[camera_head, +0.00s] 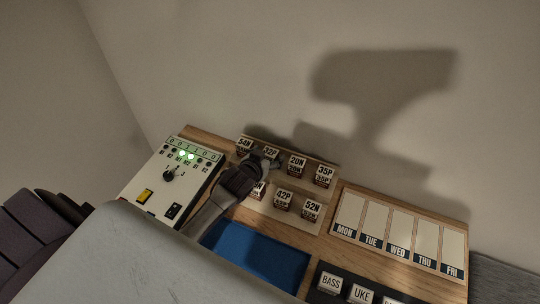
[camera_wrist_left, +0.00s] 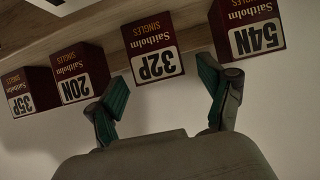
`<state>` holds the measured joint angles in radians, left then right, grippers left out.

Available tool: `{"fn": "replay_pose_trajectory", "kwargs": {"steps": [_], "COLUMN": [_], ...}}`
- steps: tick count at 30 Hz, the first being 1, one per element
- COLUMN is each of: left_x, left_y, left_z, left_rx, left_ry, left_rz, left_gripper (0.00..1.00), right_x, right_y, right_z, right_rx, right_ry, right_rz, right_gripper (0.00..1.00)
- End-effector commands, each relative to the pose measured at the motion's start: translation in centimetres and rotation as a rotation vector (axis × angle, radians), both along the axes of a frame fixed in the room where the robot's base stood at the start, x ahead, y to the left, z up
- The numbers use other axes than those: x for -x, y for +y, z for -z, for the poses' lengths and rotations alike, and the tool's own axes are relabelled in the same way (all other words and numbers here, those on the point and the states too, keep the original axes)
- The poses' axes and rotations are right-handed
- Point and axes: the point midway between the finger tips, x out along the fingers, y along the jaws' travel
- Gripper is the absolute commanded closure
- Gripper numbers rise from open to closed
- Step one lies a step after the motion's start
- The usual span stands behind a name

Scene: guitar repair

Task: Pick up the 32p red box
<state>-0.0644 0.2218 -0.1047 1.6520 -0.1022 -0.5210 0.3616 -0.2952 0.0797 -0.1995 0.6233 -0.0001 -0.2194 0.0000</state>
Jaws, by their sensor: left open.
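The 32p red box (camera_wrist_left: 153,55) hangs upside down in the left wrist view, dark red with a white 32P label. It lies between and just beyond the open fingertips of my left gripper (camera_wrist_left: 162,88), with no clear contact. In the head view the 32P box (camera_head: 270,153) stands in the back row of the holder, partly hidden by my left gripper (camera_head: 262,163), which is right in front of it. My right gripper is not in view.
Neighbouring boxes are 54N (camera_wrist_left: 257,38) on one side and 20N (camera_wrist_left: 80,73) on the other, then 35P (camera_wrist_left: 30,90). A blue tray (camera_head: 262,255), a control panel (camera_head: 150,190) with green lights and a weekday rack (camera_head: 400,232) are nearby. A wall stands behind.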

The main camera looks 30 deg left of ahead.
Motion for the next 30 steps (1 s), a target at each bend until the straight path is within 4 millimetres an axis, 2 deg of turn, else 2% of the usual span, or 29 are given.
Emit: {"fn": "replay_pose_trajectory", "kwargs": {"steps": [4,13,25,26,30], "left_x": [-1.4,-1.7,-1.7,-1.7,-1.7], "left_y": [0.1,0.1,0.1,0.1,0.1], "left_z": [0.6,0.9,0.9,0.9,0.8], "left_rx": [0.000,0.000,0.000,0.000,0.000], "left_ry": [-0.001,-0.001,0.000,0.000,-0.002], "left_rz": [0.001,0.001,0.000,0.000,0.000], "left_gripper": [0.20,0.20,0.86,0.90,0.90], "right_x": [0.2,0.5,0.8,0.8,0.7], "right_y": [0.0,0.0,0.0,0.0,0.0], "right_z": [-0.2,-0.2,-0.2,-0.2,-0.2], "right_rx": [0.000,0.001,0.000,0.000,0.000], "right_ry": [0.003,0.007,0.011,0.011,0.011], "right_rz": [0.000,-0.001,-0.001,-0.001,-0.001], "right_gripper": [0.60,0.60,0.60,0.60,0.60]}}
